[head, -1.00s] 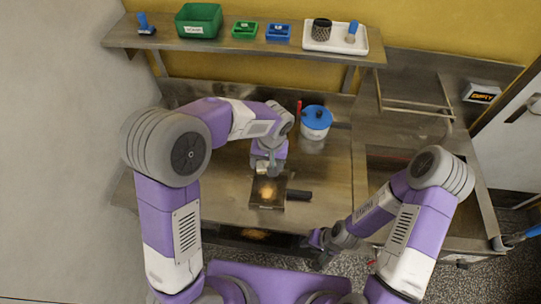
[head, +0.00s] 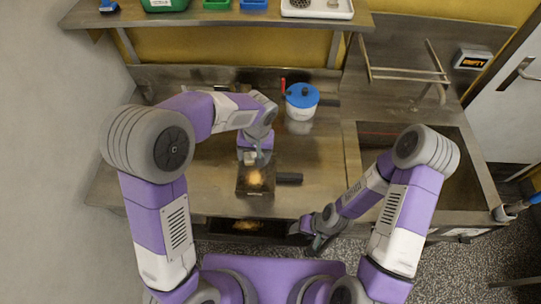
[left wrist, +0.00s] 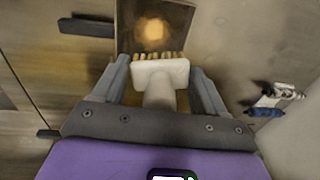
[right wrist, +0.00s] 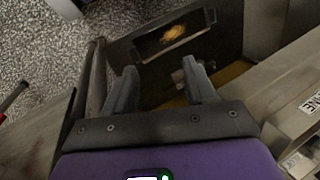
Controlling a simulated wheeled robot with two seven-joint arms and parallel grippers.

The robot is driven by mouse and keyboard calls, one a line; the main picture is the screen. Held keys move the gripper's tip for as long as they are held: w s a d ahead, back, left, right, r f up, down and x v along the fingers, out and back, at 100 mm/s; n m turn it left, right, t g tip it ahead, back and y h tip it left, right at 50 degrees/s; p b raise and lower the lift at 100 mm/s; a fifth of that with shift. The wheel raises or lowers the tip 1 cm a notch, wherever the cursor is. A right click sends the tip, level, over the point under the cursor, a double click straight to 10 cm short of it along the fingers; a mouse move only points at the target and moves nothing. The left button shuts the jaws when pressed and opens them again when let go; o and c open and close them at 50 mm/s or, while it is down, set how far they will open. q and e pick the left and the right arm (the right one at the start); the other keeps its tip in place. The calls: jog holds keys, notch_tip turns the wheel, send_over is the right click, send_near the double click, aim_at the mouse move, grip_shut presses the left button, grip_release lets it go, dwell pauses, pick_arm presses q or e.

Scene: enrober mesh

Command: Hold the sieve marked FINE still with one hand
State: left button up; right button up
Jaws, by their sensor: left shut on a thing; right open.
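A square, dark-framed panel (head: 243,187) lies on the steel table with a glowing amber patch at its middle. It also shows in the left wrist view (left wrist: 180,20). A black handle (head: 289,178) is at its right side. My left gripper (head: 256,160) is shut on a white brush (left wrist: 160,72) with tan bristles at the panel's edge. Whether the bristles touch it I cannot tell. My right gripper (right wrist: 160,78) is open and empty by the table's front edge. A partly readable label ending in "INE" (right wrist: 312,104) is at the right wrist view's right edge; its bearer is cut off.
A handled tray (right wrist: 145,53) with orange-brown matter lies below the table front. A blue-lidded pot (head: 301,98) stands at the table's back. A sink (head: 400,135) is at right. Bins and a white tray (head: 317,12) stand on the back shelf.

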aim_at(294, 176)
jog(key=s+a+r+n+g, duration=0.2)
jog(key=a+r+n+g, duration=0.2)
jog(key=a+r+n, duration=0.8)
jog(key=w+d+n, duration=0.1)
jog(key=w, duration=0.2)
jog(key=w+d+n+t+h, duration=0.1)
jog(key=w+d+n, duration=0.1)
jog(key=w, duration=0.1)
jog(key=w+d+n+t+h, duration=0.1)
jog(key=w+d+n, duration=0.1)
jog(key=w, duration=0.2)
jog(key=shift+d, duration=0.15)
jog(key=w+d+r+n+t+h, duration=0.2)
jog(key=w+d+r+n, duration=0.1)
jog(key=w+r, duration=0.55)
jog(key=f, duration=1.2)
jog(key=shift+w+f, duration=0.15)
jog(key=shift+w, duration=0.05)
grip_shut()
